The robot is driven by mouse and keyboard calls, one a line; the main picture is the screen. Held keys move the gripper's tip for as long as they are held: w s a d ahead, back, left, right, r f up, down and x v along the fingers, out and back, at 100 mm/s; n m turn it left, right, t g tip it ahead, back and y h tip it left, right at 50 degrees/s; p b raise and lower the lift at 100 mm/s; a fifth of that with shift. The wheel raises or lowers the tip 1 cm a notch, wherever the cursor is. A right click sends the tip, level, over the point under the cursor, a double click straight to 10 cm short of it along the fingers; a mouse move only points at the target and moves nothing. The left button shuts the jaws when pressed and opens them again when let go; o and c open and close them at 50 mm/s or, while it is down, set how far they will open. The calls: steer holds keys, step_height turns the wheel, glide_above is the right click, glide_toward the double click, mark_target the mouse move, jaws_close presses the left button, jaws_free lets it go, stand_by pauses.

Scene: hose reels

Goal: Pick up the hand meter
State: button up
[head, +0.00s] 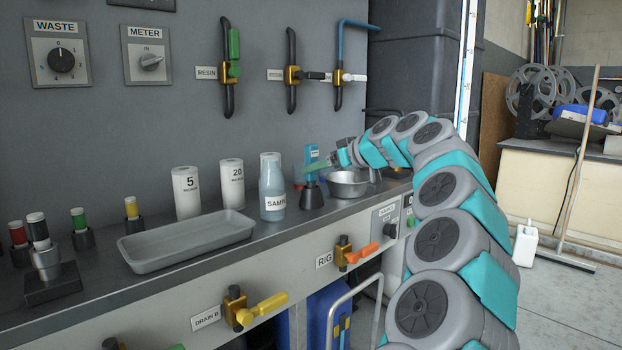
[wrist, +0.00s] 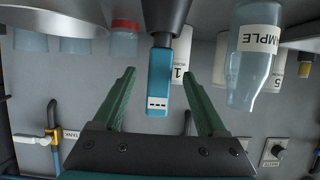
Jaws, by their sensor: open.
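The hand meter (head: 312,152) is a small blue device standing upright in a dark conical stand (head: 312,196) on the bench. In the wrist view, which looks upside down, the hand meter (wrist: 158,88) shows a small display with dashes. My gripper (head: 318,166) is beside the meter, reaching from the right. In the wrist view the green fingers of my gripper (wrist: 158,76) are spread, one on each side of the meter, with a gap visible on both sides. The meter's lower end is hidden in the stand.
A SAMPLE bottle (head: 272,178) stands just left of the stand. A metal bowl (head: 348,184) sits close on the right. White cartridges (head: 187,192), a grey tray (head: 186,241) and several small capped vials occupy the bench farther left. Wall valves (head: 292,75) are behind.

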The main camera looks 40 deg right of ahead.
steer(key=x, duration=0.3)
steer(key=shift+w, duration=0.35)
steer(key=shift+c, duration=0.2)
jaws_close()
